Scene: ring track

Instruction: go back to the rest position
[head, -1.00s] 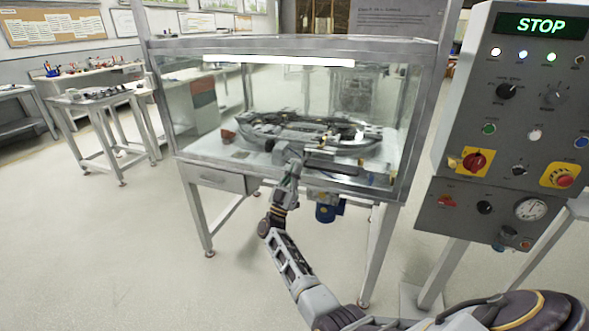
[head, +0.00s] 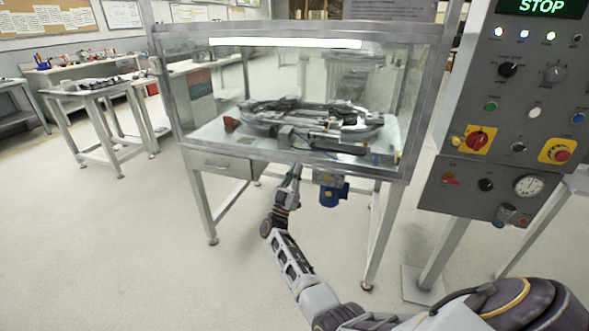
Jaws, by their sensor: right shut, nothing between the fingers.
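My right arm comes in from the bottom right. Its gripper (head: 294,172) is small and far off, at the front edge of the glass case, by the table's lower rail. It looks shut with nothing in it. The ring track (head: 352,131), a grey oval machine, sits inside the glass case on its table, behind and above the gripper. I cannot tell whether the gripper touches the table's edge. My left gripper is not in view.
The glass case (head: 305,164) stands on metal legs with a drawer (head: 218,163) and a blue motor (head: 333,194) beneath. A control panel (head: 521,123) reading STOP stands close on the right. Benches (head: 92,94) are at the far left. The floor (head: 110,250) at left is clear.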

